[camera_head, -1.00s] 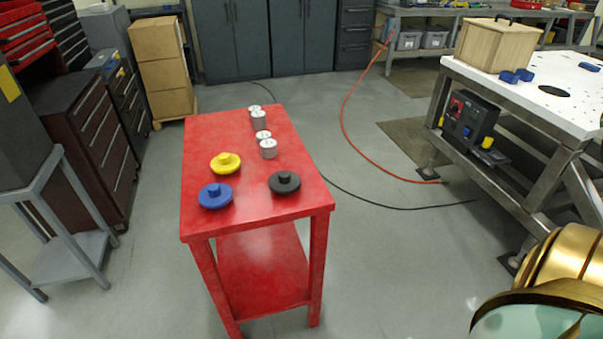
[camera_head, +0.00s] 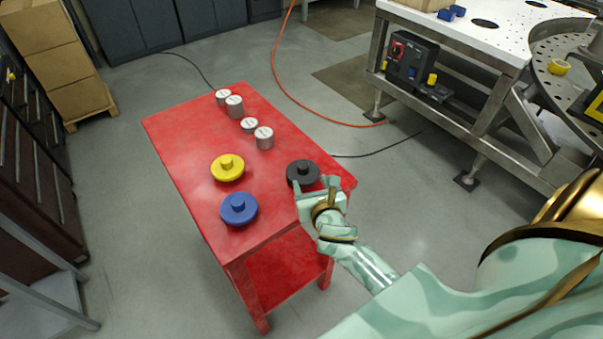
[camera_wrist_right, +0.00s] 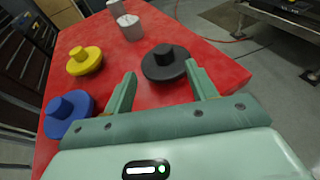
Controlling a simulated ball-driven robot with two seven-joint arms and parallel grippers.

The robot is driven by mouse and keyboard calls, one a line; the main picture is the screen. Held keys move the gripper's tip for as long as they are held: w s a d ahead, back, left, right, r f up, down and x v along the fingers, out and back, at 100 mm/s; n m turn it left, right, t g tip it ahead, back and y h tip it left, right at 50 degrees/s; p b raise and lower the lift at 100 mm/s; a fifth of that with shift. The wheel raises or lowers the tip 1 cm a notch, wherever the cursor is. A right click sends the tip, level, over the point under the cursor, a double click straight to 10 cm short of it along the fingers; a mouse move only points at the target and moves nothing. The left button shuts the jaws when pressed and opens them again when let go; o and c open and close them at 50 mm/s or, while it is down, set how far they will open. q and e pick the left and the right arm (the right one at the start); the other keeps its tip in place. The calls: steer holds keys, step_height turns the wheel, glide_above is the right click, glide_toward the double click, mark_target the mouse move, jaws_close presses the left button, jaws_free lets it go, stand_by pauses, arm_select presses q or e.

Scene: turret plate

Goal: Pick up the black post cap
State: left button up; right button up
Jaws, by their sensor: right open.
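The black post cap (camera_head: 303,172), a flat disc with a short knob, lies on the red table (camera_head: 185,130) near its right front edge. In the right wrist view the black cap (camera_wrist_right: 164,62) sits just beyond the fingertips, roughly between them. My right gripper (camera_head: 314,184) is at the near side of the cap. In the right wrist view my right gripper (camera_wrist_right: 160,75) is open, with nothing between its fingers. My left gripper is not in view.
A yellow cap (camera_head: 228,168) and a blue cap (camera_head: 239,209) lie to the left. Several grey cylinders, such as one (camera_head: 264,138), stand farther back. A white-topped bench (camera_head: 465,30) stands at the upper right. The table's left rear part is clear.

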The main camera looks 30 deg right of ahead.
mark_target(304, 167)
steer(key=x, duration=0.4)
steer(key=shift+w+d+f+b, duration=0.25)
steer(key=shift+d+b, duration=0.15)
steer(key=shift+w, duration=0.3)
steer(key=b+x, duration=0.1)
steer(key=x, duration=0.3)
steer(key=shift+w+f, duration=0.15)
steer(key=shift+w, duration=0.15)
steer(key=shift+w+d+f+b, duration=0.1)
steer(key=shift+w+d+b, duration=0.05)
steer(key=shift+w+b, duration=0.15)
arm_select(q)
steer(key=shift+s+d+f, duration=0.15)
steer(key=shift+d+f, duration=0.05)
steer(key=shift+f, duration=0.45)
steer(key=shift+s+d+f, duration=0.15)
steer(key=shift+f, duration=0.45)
arm_select(e)
steer(key=c, duration=1.2)
